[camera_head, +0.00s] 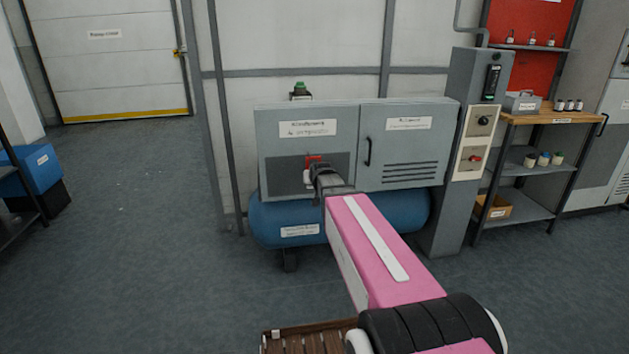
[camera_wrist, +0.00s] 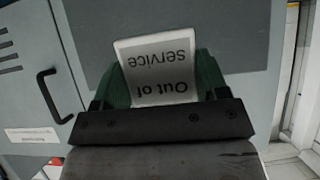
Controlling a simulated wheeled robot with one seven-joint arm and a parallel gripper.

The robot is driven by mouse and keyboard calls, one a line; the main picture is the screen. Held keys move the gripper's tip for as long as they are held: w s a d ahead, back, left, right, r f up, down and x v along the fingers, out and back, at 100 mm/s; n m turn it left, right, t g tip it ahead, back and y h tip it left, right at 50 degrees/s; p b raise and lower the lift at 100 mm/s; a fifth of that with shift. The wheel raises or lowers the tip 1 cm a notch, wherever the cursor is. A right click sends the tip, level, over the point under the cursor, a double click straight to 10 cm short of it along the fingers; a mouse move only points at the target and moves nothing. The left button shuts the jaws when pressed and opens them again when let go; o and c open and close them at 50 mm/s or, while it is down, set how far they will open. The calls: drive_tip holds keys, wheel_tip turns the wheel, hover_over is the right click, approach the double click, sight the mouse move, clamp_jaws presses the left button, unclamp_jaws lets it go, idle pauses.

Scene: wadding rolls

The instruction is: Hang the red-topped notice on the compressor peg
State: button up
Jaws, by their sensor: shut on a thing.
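My gripper (camera_head: 318,176) is shut on the red-topped notice (camera_head: 314,160) in front of the left part of the compressor's grey cabinet (camera_head: 280,115). The notice's red top shows above the jaws, with a little white beside them. In the wrist view the notice (camera_wrist: 160,70) is a pale card reading "Out of service", upside down, between the green fingers of my gripper (camera_wrist: 158,78). Its red part is out of that view. A dark grey panel (camera_head: 285,175) lies behind the notice. I cannot make out the peg, nor whether the notice touches the cabinet.
The compressor's blue tank (camera_head: 275,218) is under the cabinet. The cabinet's right door has a black handle (camera_head: 367,151). A grey control column (camera_head: 465,190) and a shelf unit (camera_head: 530,170) stand to the right. The floor at left is open.

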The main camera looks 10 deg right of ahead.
drive_tip(key=w+f, duration=0.1)
drive_tip(key=w, duration=0.8)
drive_tip(key=shift+w+f, duration=0.25)
drive_tip(key=shift+f, duration=0.05)
idle(0.9)
idle(0.5)
drive_tip(key=o, duration=1)
drive_tip(key=shift+s, duration=0.1)
